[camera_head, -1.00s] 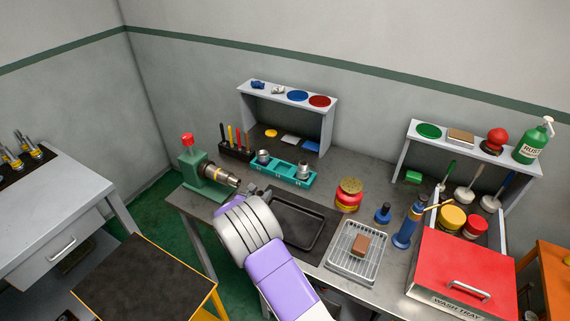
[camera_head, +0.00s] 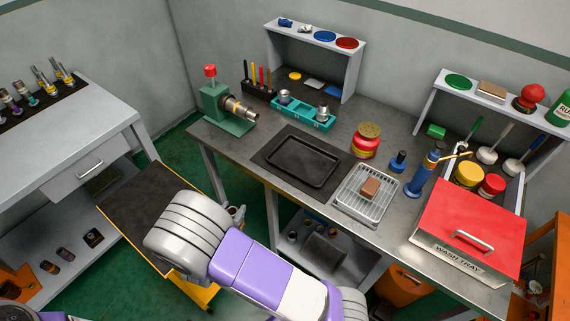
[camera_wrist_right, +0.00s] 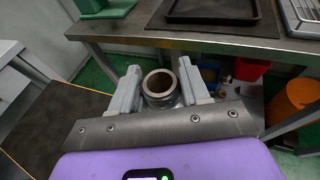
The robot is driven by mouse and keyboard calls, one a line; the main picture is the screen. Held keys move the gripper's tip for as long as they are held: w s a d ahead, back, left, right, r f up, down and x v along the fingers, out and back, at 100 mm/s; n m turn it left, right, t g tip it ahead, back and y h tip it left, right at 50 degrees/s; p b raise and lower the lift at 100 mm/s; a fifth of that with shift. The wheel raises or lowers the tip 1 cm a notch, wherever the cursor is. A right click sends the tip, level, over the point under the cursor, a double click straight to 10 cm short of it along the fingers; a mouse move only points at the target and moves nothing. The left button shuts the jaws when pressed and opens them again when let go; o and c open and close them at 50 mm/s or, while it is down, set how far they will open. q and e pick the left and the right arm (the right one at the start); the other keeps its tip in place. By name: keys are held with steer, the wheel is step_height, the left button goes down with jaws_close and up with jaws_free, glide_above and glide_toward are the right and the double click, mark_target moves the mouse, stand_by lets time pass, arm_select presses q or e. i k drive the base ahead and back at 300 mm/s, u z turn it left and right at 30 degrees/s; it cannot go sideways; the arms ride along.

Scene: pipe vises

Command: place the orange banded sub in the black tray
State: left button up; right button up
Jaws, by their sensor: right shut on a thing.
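The black tray (camera_head: 302,160) lies empty on a dark mat on the workbench; its near edge also shows at the top of the right wrist view (camera_wrist_right: 212,17). My right gripper (camera_head: 236,213) is off the bench's front left side, above the yellow-framed cart's right edge. In the right wrist view it is shut on a hollow metal sub (camera_wrist_right: 160,86), whose open end faces the camera. No orange band is visible on this sub; most of its side is hidden. My left gripper is not in view.
A green vise (camera_head: 228,108) with a metal pipe piece stands at the bench's left end. A teal holder (camera_head: 303,112) is behind the tray; a wire basket (camera_head: 362,196) is right of it. The bench's front edge (camera_head: 262,178) lies between my right gripper and the tray.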

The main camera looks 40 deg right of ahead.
mark_target(315, 167)
steer(key=k, duration=0.9)
steer(key=z, duration=0.7)
steer(key=i, duration=0.5)
steer(key=z, duration=0.05)
